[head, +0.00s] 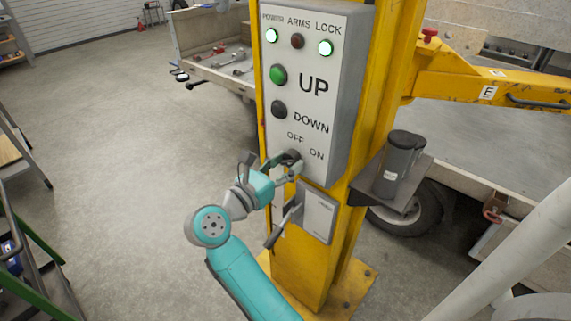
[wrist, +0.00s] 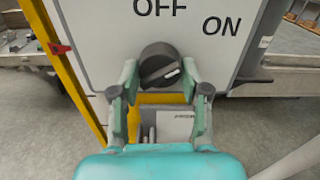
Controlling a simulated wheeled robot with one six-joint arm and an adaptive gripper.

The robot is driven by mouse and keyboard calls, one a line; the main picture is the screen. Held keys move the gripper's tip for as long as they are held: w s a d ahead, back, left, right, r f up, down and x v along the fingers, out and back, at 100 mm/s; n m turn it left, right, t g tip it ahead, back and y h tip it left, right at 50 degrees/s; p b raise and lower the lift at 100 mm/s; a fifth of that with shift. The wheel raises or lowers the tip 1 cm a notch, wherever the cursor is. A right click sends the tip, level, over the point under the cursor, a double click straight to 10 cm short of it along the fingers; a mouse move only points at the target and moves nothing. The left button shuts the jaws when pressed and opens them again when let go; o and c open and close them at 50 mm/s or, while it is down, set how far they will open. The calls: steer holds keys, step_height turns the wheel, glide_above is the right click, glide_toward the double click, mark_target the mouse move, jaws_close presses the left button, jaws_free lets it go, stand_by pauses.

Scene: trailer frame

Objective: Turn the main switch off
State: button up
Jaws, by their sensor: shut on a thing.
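The main switch is a round black knob (head: 291,155) low on the grey control panel (head: 340,110), under the words OFF and ON. In the wrist view the knob (wrist: 155,58) has a white mark on its lower right side, slanting up to the right, toward the ON side. My gripper (head: 285,165) is at the knob. In the wrist view my gripper (wrist: 160,78) has one fingertip on each side of the knob, shut on it. The fingertips hide part of the knob's lower edge.
A green UP button (head: 278,74) and dark DOWN button (head: 279,109) sit above the knob. A lever (head: 283,225) projects below. A shelf holds a dark container (head: 399,165).

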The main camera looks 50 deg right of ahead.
steer(key=n, duration=0.6)
steer(key=shift+n, duration=2.8)
steer(key=o, duration=1.1)
steer(key=shift+o, duration=0.2)
steer(key=shift+a, duration=0.1)
steer(key=a, duration=1.1)
steer(key=shift+s+a, duration=0.3)
steer(key=shift+a, duration=0.1)
